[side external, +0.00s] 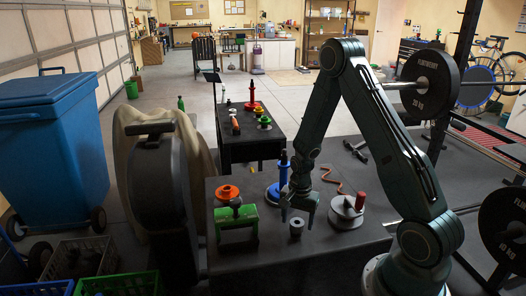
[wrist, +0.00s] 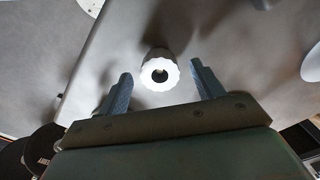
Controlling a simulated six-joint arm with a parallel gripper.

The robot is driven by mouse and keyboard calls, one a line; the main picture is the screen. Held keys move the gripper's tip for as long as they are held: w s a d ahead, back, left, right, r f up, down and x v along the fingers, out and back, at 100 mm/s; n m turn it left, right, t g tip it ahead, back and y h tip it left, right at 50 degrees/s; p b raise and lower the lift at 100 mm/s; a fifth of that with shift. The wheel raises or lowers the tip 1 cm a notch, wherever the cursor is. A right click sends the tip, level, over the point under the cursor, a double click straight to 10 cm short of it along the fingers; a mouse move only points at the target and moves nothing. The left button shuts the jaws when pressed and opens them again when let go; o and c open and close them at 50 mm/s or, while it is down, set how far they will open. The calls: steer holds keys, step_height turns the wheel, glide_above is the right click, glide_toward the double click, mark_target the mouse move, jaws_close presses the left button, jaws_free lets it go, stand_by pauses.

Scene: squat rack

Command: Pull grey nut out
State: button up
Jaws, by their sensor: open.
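The grey nut (side external: 296,228) stands on the dark table near its front edge. In the wrist view it shows as a pale, ridged ring (wrist: 158,73) with a dark hole, on top of a short grey body. My gripper (side external: 298,210) points down just above and behind the nut. Its two fingers, in the wrist view (wrist: 161,76), are open and spread to the left and right of the nut, with a gap on each side. Nothing is held. I cannot tell whether the nut sits on a post or what is beneath it.
On the table (side external: 305,255) stand a green frame (side external: 237,221) and orange ring (side external: 227,193) to the left, a blue stand (side external: 279,184) behind, and a grey disc with a red handle (side external: 346,213) close on the right. A rack with weight plates (side external: 430,82) stands right.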

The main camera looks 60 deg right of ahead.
steer(key=c, duration=1.5)
steer(key=shift+o, duration=0.2)
steer(key=shift+r, duration=0.8)
steer(key=shift+r, duration=1.25)
